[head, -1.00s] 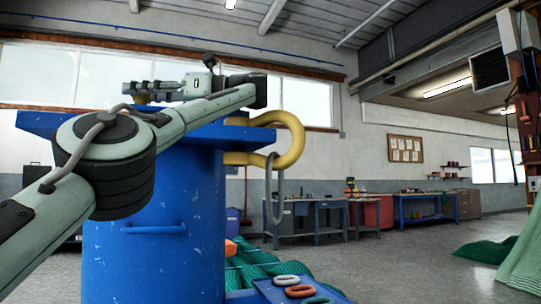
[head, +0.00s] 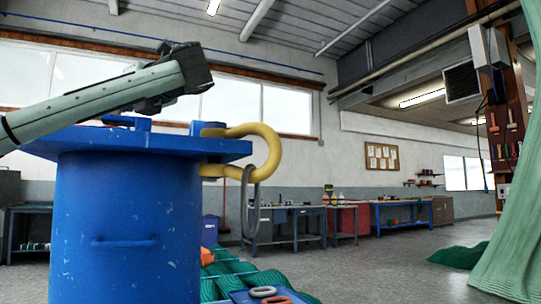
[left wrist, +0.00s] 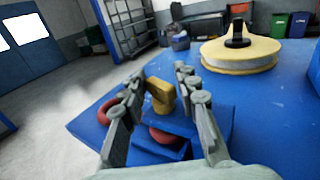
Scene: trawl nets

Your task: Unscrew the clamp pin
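A large yellow shackle (head: 262,150) juts from the right side of a blue stand (head: 125,225), with a grey ring (head: 250,205) hanging on it. My left arm reaches over the stand top; its gripper is mostly hidden behind the arm in the head view. In the left wrist view the left gripper (left wrist: 160,75) is open, its two fingers apart. A yellow knob-like piece (left wrist: 161,97), seemingly the clamp pin's end, stands between the fingers, nearer the left one. Whether a finger touches it I cannot tell. My right gripper is not in view.
The blue top (left wrist: 265,110) carries a round yellow disc with a black post (left wrist: 238,52). Green nets (head: 235,270) lie on the floor behind the stand. Workbenches (head: 285,225) line the back wall; open floor lies to the right.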

